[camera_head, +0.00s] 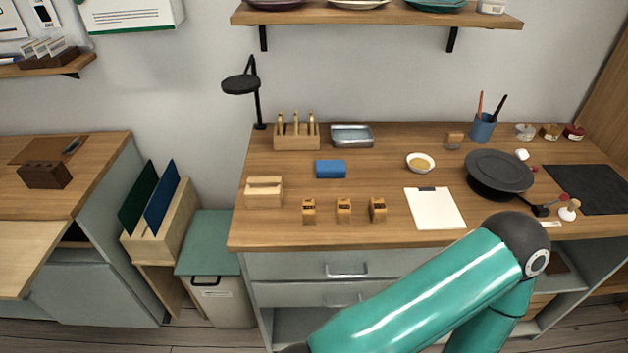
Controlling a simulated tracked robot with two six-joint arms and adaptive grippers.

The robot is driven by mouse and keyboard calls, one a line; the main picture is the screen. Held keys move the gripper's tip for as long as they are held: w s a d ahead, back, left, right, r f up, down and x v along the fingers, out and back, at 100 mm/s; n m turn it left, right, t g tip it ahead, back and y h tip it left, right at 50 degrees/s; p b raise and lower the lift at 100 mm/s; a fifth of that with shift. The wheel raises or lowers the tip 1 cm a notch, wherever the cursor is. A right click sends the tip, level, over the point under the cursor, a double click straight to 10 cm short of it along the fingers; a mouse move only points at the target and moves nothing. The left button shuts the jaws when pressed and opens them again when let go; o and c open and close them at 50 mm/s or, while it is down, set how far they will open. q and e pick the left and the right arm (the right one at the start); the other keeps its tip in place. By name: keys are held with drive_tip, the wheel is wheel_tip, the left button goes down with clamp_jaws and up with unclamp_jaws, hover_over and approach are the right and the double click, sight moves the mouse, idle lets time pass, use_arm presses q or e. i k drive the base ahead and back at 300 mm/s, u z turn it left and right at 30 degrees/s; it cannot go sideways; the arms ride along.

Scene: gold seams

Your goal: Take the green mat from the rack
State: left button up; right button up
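The green mat (137,200) stands on edge in a light wooden rack (176,238) on the left, between the left-hand desk and the main workbench. A blue mat (161,198) stands in the same rack, just right of the green one. Both mats lean slightly and their lower parts are hidden by the rack's front. A teal arm of mine crosses the lower right of the view, in front of the workbench. Neither of my grippers shows in the view.
A bin with a green lid (208,243) stands right of the rack, close beside it. The left desk (100,160) borders the rack on the other side. The workbench (285,230) holds a blue block (331,169), a clipboard (435,208) and a dark round wheel (499,172).

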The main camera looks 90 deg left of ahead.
sight(131, 213)
drive_tip(key=z, duration=0.15)
drive_tip(key=i, duration=0.9)
drive_tip(key=u, duration=1.3)
drive_tip(key=i, duration=0.3)
drive_tip(key=u, duration=2.75)
drive_tip(key=i, duration=0.2)
drive_tip(key=u, duration=1.25)
drive_tip(key=i, duration=0.3)
drive_tip(key=u, duration=0.35)
drive_tip(key=i, duration=1.4)
drive_tip(key=z, duration=0.5)
